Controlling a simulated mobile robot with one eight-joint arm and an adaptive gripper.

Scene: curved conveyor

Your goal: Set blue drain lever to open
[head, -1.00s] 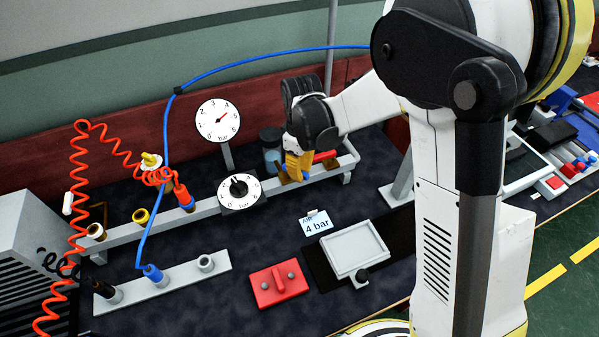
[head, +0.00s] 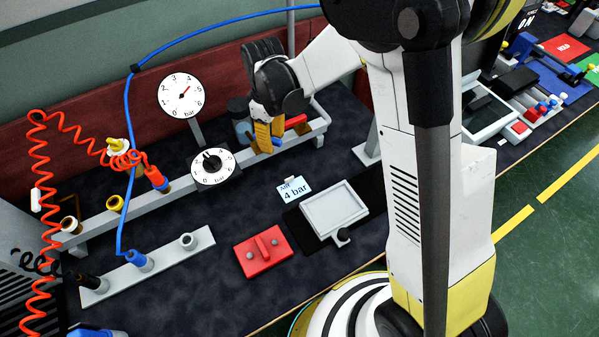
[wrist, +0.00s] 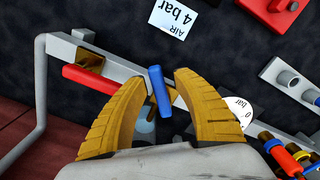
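The blue drain lever (wrist: 159,90) is a short rounded bar on the rail in the wrist view. It lies between the two yellow fingers of my gripper (wrist: 159,79), with gaps visible on both sides. The fingers are apart and hold nothing. In the head view my gripper (head: 266,148) points down over the right part of the grey rail (head: 195,184), and only a bit of the blue lever (head: 277,142) shows beside the fingers. I cannot tell the height of the fingertips relative to the lever.
A red lever (wrist: 90,78) lies close beside the fingers, also seen in the head view (head: 296,120). A round gauge (head: 181,95), a bar dial (head: 214,166), an "AIR 4 bar" card (head: 293,189), a red block (head: 263,251) and a grey tray (head: 334,208) stand nearby.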

